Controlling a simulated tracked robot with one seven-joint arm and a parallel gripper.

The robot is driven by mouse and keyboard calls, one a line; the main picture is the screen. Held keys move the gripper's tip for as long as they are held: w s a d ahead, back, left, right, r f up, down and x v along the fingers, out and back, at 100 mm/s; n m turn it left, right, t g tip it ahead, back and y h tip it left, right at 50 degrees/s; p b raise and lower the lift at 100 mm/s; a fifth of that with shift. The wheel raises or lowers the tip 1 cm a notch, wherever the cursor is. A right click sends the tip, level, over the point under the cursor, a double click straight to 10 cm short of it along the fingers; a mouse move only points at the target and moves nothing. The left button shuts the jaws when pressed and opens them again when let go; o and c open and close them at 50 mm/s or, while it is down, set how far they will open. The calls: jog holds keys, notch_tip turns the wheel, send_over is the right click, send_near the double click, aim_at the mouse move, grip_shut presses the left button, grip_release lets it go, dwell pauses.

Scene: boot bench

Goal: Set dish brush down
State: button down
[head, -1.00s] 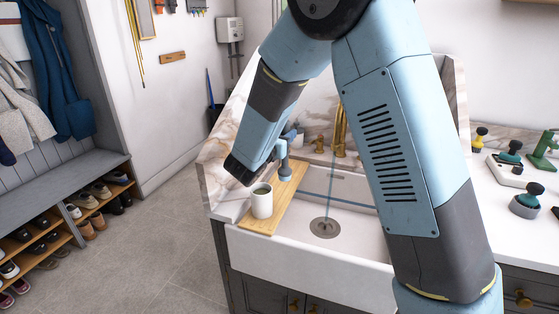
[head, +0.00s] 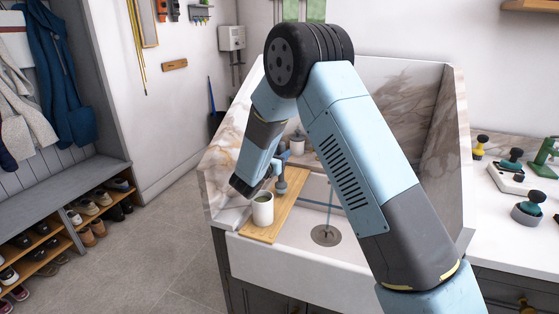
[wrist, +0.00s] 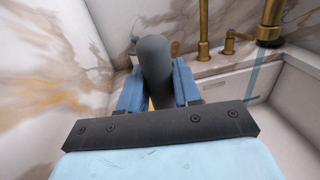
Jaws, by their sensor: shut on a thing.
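The dish brush (wrist: 155,70) shows in the wrist view as a thick dark grey rounded handle standing between my fingers. My gripper (wrist: 158,88) is shut on it, with a blue finger on each side. In the head view my gripper (head: 281,166) is low over the far part of a wooden board (head: 286,212) laid across the left side of the sink.
A white mug (head: 262,209) stands on the board's near part, close to my wrist. A white jar (head: 297,144) and brass taps (wrist: 204,35) are behind. The white sink basin (head: 312,212) is open to the right. Counter items include a grey round dish (head: 527,213).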

notch_tip(320, 180, down, 2)
jog(key=c, duration=0.8)
grip_release()
jog(key=shift+s, duration=0.15)
jog(key=v, duration=1.2)
jog(key=shift+r, duration=0.1)
